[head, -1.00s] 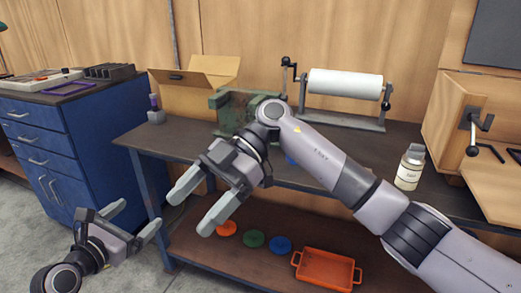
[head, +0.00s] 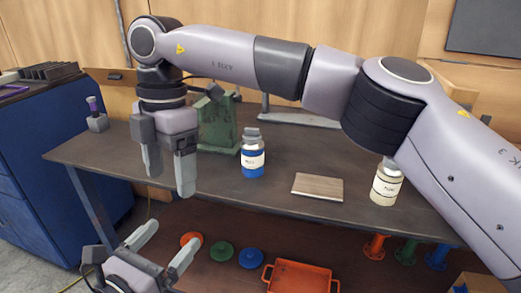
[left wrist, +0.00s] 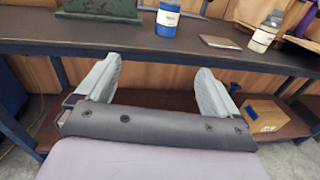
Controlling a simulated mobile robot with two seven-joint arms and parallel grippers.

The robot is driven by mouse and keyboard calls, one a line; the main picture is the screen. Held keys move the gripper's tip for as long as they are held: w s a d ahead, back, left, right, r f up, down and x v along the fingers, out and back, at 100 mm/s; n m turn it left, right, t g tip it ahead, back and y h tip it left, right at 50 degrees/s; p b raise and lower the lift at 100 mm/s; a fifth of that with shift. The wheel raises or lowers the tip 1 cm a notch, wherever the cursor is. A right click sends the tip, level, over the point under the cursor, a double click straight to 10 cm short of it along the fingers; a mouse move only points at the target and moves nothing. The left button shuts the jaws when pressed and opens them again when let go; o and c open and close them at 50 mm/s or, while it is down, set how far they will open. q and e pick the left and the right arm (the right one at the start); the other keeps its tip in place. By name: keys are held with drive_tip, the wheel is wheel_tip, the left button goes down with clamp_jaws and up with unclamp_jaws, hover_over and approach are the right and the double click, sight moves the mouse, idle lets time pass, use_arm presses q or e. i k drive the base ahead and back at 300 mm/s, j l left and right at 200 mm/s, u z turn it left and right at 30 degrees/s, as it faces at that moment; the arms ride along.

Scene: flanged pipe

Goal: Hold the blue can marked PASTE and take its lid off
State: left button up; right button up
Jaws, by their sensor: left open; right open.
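The blue can (head: 252,162) stands upright on the dark bench top, with a white label and a grey lid (head: 252,135) on top. The label is too small to read surely. In the left wrist view the blue can (left wrist: 167,20) stands beyond my fingers, its top cut off by the frame. My right gripper (head: 170,185) is open and empty, fingers pointing down, left of the can and apart from it. My left gripper (head: 165,250) is open and empty, low in front of the bench edge, below and left of the can.
A cream can (head: 386,186) stands at the right, partly behind my right arm. A wooden board (head: 318,187) lies between the cans. A green vise (head: 218,125) stands behind the blue can. An orange tray (head: 300,279) and coloured flanges (head: 251,258) are on the lower shelf.

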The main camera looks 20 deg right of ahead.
sight(252, 156)
drive_tip(key=i+l, duration=0.7)
drive_tip(key=l, duration=0.25)
